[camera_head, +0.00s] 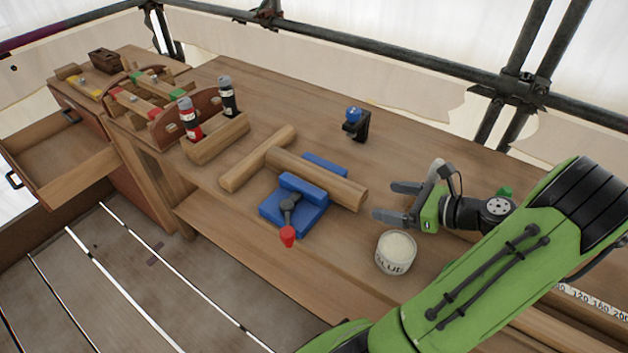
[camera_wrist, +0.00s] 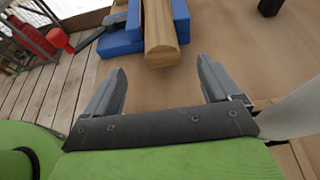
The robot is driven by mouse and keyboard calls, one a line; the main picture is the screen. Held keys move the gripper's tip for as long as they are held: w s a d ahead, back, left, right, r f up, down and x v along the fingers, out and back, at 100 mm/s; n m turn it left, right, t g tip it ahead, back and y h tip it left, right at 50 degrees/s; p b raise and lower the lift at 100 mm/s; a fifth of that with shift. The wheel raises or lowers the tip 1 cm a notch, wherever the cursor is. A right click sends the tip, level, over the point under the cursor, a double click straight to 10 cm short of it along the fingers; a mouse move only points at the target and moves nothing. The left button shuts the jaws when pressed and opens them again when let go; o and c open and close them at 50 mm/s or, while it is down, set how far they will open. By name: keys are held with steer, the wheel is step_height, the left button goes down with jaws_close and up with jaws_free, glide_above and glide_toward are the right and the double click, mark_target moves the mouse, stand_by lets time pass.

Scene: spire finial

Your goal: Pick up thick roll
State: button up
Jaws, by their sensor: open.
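Two round wooden rolls lie on the bench; I cannot tell which one the task calls thick. One roll (camera_head: 318,180) lies in a blue clamp (camera_head: 293,203), its near end pointing at my gripper (camera_head: 384,201). The other roll (camera_head: 256,160) lies crosswise at its far end. My gripper is open and empty, low over the bench and apart from the near roll. In the wrist view, this roll (camera_wrist: 159,32) lies ahead, with its end in line with the gap between my fingertips (camera_wrist: 162,68). The clamp (camera_wrist: 120,40) hides part of its side.
A tin of glue (camera_head: 396,253) stands in front of my gripper. The clamp's red-knobbed lever (camera_head: 288,236) sticks out toward the front edge. A small blue-and-black device (camera_head: 355,123) stands behind. A wooden holder (camera_head: 215,138) with bottles and an open drawer (camera_head: 62,165) are at left.

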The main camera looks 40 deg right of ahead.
mark_target(350, 193)
steer(key=b+x, duration=0.5)
steer(key=x, duration=0.6)
steer(key=shift+w+f, duration=0.25)
steer(key=shift+w, duration=0.05)
steer(key=shift+r, duration=0.15)
steer(key=c, duration=1.3)
step_height(350, 193, up, 10)
steer(key=p, duration=0.6)
